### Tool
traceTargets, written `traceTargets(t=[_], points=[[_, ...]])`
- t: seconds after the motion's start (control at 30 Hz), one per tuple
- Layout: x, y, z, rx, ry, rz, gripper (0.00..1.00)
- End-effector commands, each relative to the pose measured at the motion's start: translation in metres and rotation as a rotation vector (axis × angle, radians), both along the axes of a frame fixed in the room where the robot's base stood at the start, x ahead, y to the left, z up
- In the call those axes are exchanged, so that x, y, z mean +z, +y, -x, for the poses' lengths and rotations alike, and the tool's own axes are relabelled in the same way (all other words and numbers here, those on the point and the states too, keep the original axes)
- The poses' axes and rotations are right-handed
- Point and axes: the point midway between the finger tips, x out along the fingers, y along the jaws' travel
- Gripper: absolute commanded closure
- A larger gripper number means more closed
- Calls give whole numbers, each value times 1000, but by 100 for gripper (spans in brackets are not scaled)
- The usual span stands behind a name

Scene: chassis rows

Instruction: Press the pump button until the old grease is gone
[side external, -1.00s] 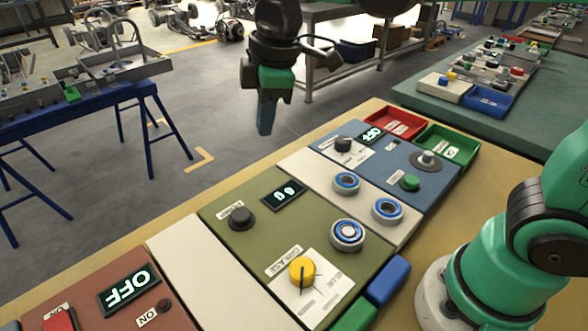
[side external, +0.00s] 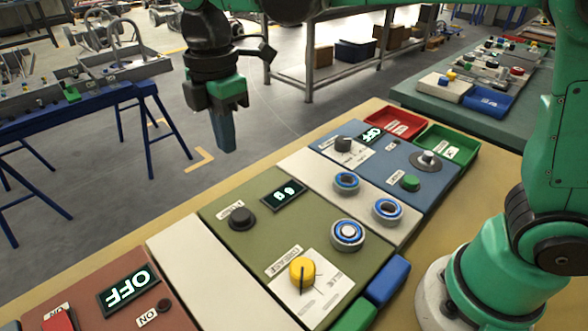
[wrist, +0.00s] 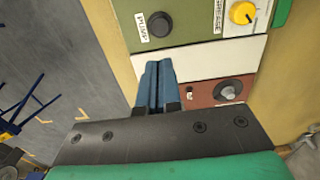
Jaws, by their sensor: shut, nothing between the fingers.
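The pump button (side external: 242,217) is a round black button on the olive panel (side external: 255,240). In the wrist view the button (wrist: 159,24) sits beside a label reading PUMP. My gripper (side external: 226,149) is shut and empty, its blue fingers pointing down. It hangs above the button's level, toward the far edge of the panels, apart from everything. In the wrist view the fingertips (wrist: 157,66) appear over the pale strip, below the button. A small lit display (side external: 284,193) on the olive panel shows two digits, hard to read. A yellow GREASE dial (side external: 303,272) sits on the same panel.
A blue panel (side external: 362,165) with a dark knob, green button and lit display lies to the right. A brown panel (side external: 85,300) with an OFF display lies to the left. Ringed round parts (side external: 348,234) stand on and beside the olive panel. Red and green trays (side external: 447,148) lie beyond.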

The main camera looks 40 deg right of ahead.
Motion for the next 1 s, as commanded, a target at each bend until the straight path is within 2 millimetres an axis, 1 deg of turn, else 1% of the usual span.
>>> traceTargets(t=[0.4, 0.6, 0.7, 0.8, 1.0], points=[[-80, 0, 0, -1, 0, 0, 100], [-111, 0, 0, -1, -1, 0, 100], [-120, 0, 0, -1, -1, 0, 100], [-125, 0, 0, -1, -1, -1, 100], [-127, 0, 0, -1, -1, -1, 100]])
